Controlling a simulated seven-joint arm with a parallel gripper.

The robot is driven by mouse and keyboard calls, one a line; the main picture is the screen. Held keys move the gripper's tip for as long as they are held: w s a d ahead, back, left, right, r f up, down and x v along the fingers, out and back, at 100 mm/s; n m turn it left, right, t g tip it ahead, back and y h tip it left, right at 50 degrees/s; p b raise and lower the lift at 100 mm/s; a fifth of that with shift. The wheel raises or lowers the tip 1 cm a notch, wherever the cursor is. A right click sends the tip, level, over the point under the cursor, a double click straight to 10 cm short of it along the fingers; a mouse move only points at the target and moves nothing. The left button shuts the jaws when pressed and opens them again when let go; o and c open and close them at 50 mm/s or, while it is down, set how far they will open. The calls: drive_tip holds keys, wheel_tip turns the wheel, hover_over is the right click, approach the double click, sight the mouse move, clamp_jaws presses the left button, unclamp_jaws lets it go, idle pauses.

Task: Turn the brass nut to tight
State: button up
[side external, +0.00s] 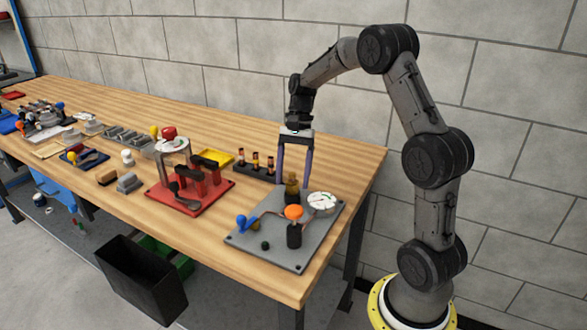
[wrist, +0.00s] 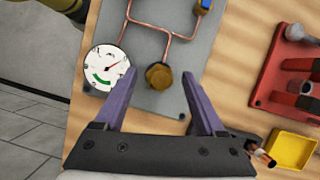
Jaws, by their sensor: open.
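The brass nut (wrist: 159,76) shows in the wrist view as a dark gold knob on the grey plate, between and just beyond my open fingertips. In the side view the brass piece (side external: 291,188) stands upright near the back of the grey plate (side external: 262,250). My gripper (side external: 295,180) points down there with its purple fingers spread, at the brass piece; I cannot tell whether they touch it. My gripper (wrist: 158,74) looks empty in the wrist view. Copper tube (wrist: 166,30) runs from the nut across the plate.
On the plate are an orange knob (side external: 293,212) on a dark post and a blue handle (side external: 241,221). A red fixture (side external: 190,195), a yellow tray (side external: 215,156) and a dark rack (side external: 255,168) stand left of the plate. The table's right edge is close to the plate.

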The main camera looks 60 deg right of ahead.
drive_tip(key=v, duration=1.4)
drive_tip(key=shift+f, duration=0.1)
wheel_tip(320, 180, up, 6)
drive_tip(key=n+h, duration=0.1)
drive_tip(key=n, duration=0.1)
hover_over(288, 185)
drive_tip(key=s+a+r+n+t+h, duration=0.1)
drive_tip(key=s+a+r+n+t, duration=0.15)
drive_tip(key=s+a, duration=0.55)
drive_tip(key=s+a+f+n+t+h, duration=0.2)
drive_tip(key=s+a+f+n, duration=0.3)
drive_tip(key=s, duration=0.4)
wheel_tip(288, 185, down, 6)
drive_tip(key=s+n+t, duration=0.1)
drive_tip(key=n+t, duration=0.1)
drive_tip(key=n, duration=0.4)
drive_tip(key=shift+s+f, duration=0.2)
drive_tip(key=shift+s, duration=0.2)
